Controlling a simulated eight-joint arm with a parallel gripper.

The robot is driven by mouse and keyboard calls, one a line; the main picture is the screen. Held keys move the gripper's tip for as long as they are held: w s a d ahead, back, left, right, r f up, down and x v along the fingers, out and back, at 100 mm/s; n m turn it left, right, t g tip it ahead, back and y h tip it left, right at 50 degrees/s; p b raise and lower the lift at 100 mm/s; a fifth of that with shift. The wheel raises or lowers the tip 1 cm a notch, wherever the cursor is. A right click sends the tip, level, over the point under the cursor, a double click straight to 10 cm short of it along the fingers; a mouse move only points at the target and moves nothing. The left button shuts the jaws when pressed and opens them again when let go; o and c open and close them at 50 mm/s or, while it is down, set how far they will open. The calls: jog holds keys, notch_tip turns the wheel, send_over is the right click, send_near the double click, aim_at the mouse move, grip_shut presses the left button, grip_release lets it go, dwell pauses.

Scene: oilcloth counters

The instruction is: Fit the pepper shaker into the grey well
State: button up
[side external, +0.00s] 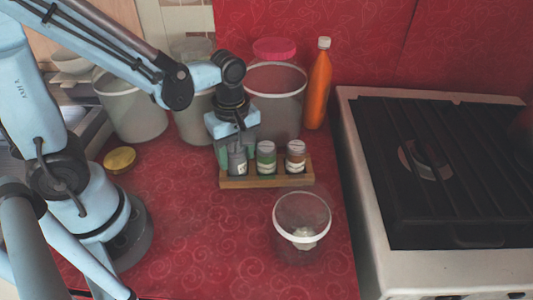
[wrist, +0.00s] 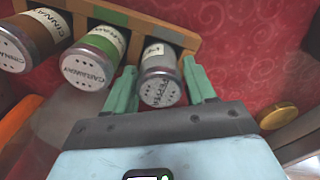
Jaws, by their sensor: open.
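The pepper shaker (side external: 238,162) stands at the left end of a wooden rack (side external: 268,182) in the side view. In the wrist view the pepper shaker (wrist: 160,88) shows its grey perforated lid, lettered for pepper, and a pale label. My gripper (side external: 237,150) is above and around it. In the wrist view my gripper (wrist: 159,70) is open, with one green finger on each side of the shaker. I cannot tell whether the fingers touch it. The shaker's base is hidden.
A clear tub (side external: 302,213) stands in front, a stove (side external: 440,180) right. Large tubs (side external: 275,95) and an orange bottle (side external: 318,88) stand behind.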

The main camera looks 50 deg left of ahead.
aim_at(235, 147)
jog(key=r+m, duration=0.1)
jog(key=r, duration=0.2)
jog(key=r+m+t, duration=0.1)
jog(key=r+m, duration=0.1)
jog(key=r, duration=0.2)
jog(key=a+r+m+t, duration=0.1)
jog(key=r, duration=0.3)
jog(key=shift+r+m, duration=0.15)
jog(key=shift+m, duration=0.15)
jog(key=m+t, duration=0.1)
jog(key=m, duration=0.2)
jog(key=a+m+t, duration=0.1)
jog(key=m+t, duration=0.1)
jog(key=m, duration=0.2)
jog(key=a+f+m+t, duration=0.1)
jog(key=m+t, duration=0.1)
jog(key=m, duration=0.2)
jog(key=shift+w+a, duration=0.1)
jog(key=shift+w, duration=0.2)
